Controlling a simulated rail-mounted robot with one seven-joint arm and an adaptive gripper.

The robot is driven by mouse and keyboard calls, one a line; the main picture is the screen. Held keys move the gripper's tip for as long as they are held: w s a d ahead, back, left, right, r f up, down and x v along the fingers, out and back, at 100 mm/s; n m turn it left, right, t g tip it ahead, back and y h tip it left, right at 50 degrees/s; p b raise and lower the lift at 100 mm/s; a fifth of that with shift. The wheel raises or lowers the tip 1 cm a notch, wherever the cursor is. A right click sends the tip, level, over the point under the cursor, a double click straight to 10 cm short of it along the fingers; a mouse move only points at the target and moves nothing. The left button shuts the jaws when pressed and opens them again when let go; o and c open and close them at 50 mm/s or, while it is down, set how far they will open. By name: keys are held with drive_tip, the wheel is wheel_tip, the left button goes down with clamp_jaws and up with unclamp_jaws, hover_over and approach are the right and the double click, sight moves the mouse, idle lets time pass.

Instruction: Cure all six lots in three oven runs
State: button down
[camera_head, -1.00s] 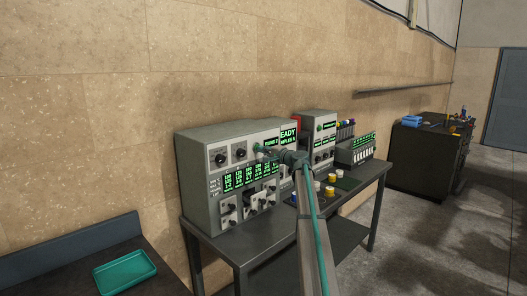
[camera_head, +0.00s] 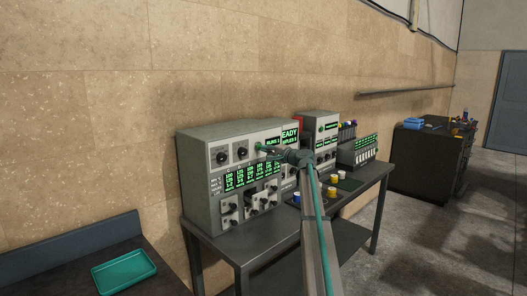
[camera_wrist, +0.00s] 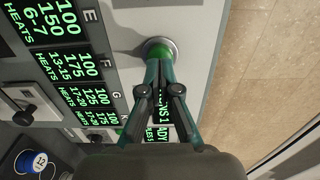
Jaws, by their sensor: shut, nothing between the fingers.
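A grey oven console (camera_head: 200,170) stands on a dark bench, with several green-lit displays (camera_head: 250,178) and knobs below. A runs display (camera_head: 272,142) appears to read RUNS 1; its end, "NS 1", shows in the wrist view (camera_wrist: 165,112). Beside it is a READY display (camera_head: 290,134). My gripper (camera_head: 264,149) is at the console's upper front; in the wrist view my gripper (camera_wrist: 159,64) is shut and empty, its tips at a round green button (camera_wrist: 159,47). I cannot tell whether they press it. Columns lettered E, F, G show heat figures. Whether these displays are the lots is unclear.
A yellow-topped pot (camera_head: 335,179) and others stand on the bench right of my arm. A blue spool marked 12 (camera_wrist: 32,162) is below the console. A second grey unit (camera_head: 320,125) and a rack (camera_head: 362,150) stand farther right. A teal tray (camera_head: 124,271) lies at left.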

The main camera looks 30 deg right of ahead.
drive_tip(key=b+v, duration=0.2)
drive_tip(key=v, duration=0.9)
drive_tip(key=shift+b, duration=0.35)
drive_tip(key=shift+s, duration=0.1)
